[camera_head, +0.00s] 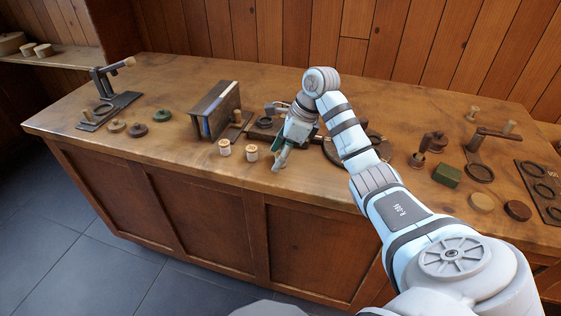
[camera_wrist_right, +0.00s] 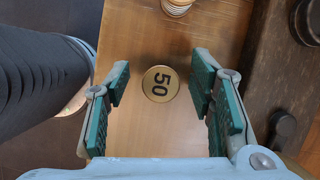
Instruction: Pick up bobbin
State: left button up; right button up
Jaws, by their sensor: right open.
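Two pale turned bobbins stand upright near the front edge of the bench, a left one (camera_head: 224,148) and a right one (camera_head: 251,152). My right gripper (camera_head: 280,163) hangs low just to the right of the right bobbin. In the right wrist view a round pale top marked 50 (camera_wrist_right: 160,84), which looks like the right bobbin's, shows between the open fingers (camera_wrist_right: 158,95), touching neither. The other bobbin (camera_wrist_right: 177,6) is cut off at the top edge of that view. My left gripper is not in view.
The wooden bench (camera_head: 180,90) has a dark upright rack (camera_head: 215,108) behind the bobbins. A green block (camera_head: 447,175) and round discs (camera_head: 481,202) lie at right. A stand (camera_head: 110,93) and small lids (camera_head: 138,129) are at left. Bare wood lies left of the bobbins.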

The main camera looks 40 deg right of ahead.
jog(key=c, duration=1)
jog(key=shift+o, duration=0.2)
jog(key=shift+r, duration=0.15)
notch_tip(320, 180, up, 6)
jog(key=p, duration=0.2)
jog(key=shift+f+p, duration=0.2)
jog(key=shift+p, duration=0.2)
notch_tip(320, 180, up, 14)
jog(key=p, duration=1.4)
jog(key=shift+r, duration=0.2)
